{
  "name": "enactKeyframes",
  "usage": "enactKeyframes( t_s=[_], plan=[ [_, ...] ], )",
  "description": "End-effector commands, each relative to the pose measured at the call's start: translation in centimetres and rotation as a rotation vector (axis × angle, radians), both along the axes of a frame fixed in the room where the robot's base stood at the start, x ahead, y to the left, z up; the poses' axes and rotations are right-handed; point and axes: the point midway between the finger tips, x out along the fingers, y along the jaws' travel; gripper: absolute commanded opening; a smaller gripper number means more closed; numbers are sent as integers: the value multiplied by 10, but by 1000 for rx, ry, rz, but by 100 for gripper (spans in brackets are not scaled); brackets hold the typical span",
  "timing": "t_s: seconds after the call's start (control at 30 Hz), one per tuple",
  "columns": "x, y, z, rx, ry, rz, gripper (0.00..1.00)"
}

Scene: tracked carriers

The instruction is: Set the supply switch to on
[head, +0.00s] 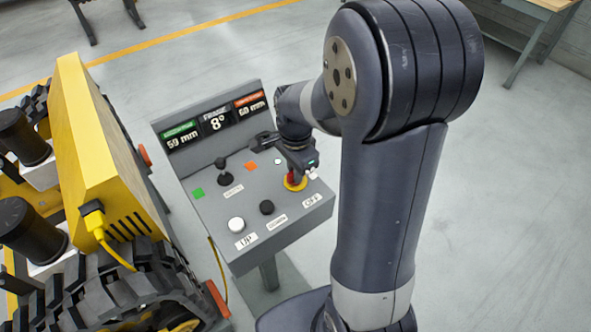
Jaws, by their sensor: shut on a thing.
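The grey control panel (185,212) stands at the middle of the head view. A red knob on a yellow round base (296,187) sits at its right side, just above a label that appears to read OFF (311,200); it looks like the supply switch. My gripper (292,176) points down onto this knob and is shut on it. The gripper covers much of the knob, so its turned position cannot be told.
The panel also bears a black lever (221,166), a white button (236,224) and a black button (267,207) close by. Its displays (215,121) read 59 mm, 8° and 60 mm. A yellow tracked machine (95,150) stands at the left.

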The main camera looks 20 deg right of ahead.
Motion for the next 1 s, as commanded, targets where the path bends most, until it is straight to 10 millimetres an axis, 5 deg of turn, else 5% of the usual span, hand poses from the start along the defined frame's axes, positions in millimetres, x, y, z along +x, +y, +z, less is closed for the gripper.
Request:
enactKeyframes(
  t_s=[0.3,0.57,1.0],
  plan=[
    [0,0,0,0,-1,1,33],
    [0,0,2,0,-2,1,33],
    [1,0,77,0,-6,1,33]
  ],
)
